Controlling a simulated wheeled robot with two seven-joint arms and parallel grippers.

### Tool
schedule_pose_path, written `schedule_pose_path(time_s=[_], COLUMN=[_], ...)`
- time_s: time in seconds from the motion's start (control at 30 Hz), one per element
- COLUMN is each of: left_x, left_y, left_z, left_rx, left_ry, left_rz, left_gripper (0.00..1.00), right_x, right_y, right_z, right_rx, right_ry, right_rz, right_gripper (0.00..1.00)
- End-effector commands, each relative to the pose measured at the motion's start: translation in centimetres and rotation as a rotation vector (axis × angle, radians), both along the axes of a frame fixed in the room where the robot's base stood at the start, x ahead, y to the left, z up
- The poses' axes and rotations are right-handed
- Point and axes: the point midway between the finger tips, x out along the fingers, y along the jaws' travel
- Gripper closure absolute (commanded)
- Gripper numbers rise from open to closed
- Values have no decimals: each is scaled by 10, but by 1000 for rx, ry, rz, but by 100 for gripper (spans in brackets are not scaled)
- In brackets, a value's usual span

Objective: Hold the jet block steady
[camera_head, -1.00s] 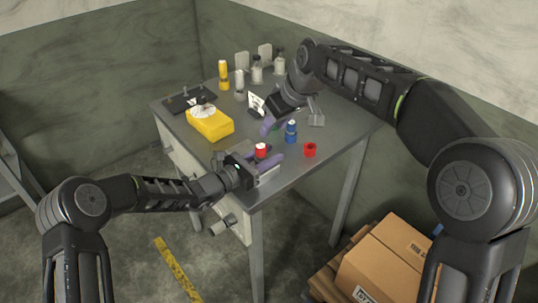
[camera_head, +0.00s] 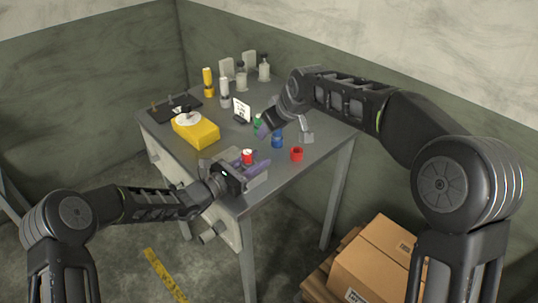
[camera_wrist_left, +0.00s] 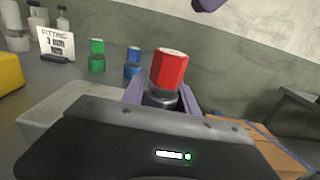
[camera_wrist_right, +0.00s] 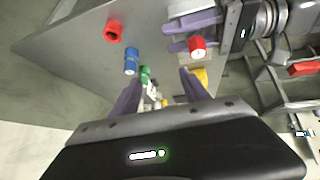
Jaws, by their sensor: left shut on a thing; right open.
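The jet block is a pale grey block (camera_head: 254,182) at the table's near corner, largely hidden by my left gripper. My left gripper (camera_head: 252,164) is shut on it, its purple fingers on either side of a dark metal neck under a red cap (camera_wrist_left: 170,69). The red cap stands upright, tilted slightly in the left wrist view. My right gripper (camera_wrist_right: 158,80) is open and empty above the table. A green piece (camera_wrist_right: 145,74) shows beyond and between its fingers, apart from them. A blue piece (camera_head: 277,139) stands upright nearby.
A red ring-shaped piece (camera_head: 297,154) sits near the right table edge. A yellow box (camera_head: 196,131), a small sign (camera_head: 241,110) and several bottles stand farther back.

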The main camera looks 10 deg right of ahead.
Motion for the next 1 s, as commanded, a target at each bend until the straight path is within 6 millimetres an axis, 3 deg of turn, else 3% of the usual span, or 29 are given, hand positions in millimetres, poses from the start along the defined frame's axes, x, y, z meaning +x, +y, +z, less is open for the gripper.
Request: schedule_pose_path(time_s=[0.2, 0.4, 0.57, 0.7, 0.83, 1.0], left_x=[0, 0, 0, 0, 0, 0], left_y=[0, 0, 0, 0, 0, 0], left_z=[0, 0, 0, 0, 0, 0], left_rx=[-1, -1, -1, -1, -1, 0], left_ry=[-1, -1, -1, -1, -1, 0], left_rz=[0, 0, 0, 0, 0, 0], left_gripper=[100, 100, 100, 100, 100, 100], right_x=[46, 55, 31, -6, -38, -60], right_y=[-43, -50, -33, -13, 0, 7], right_z=[-39, -65, -79, -85, -83, -80], right_rx=[-9, 84, 250, 431, 574, 672], right_ry=[-246, -467, -589, -643, -664, -670], right_rz=[-50, 24, 137, 238, 304, 344], right_gripper=[46, 46, 46, 46, 46, 46])
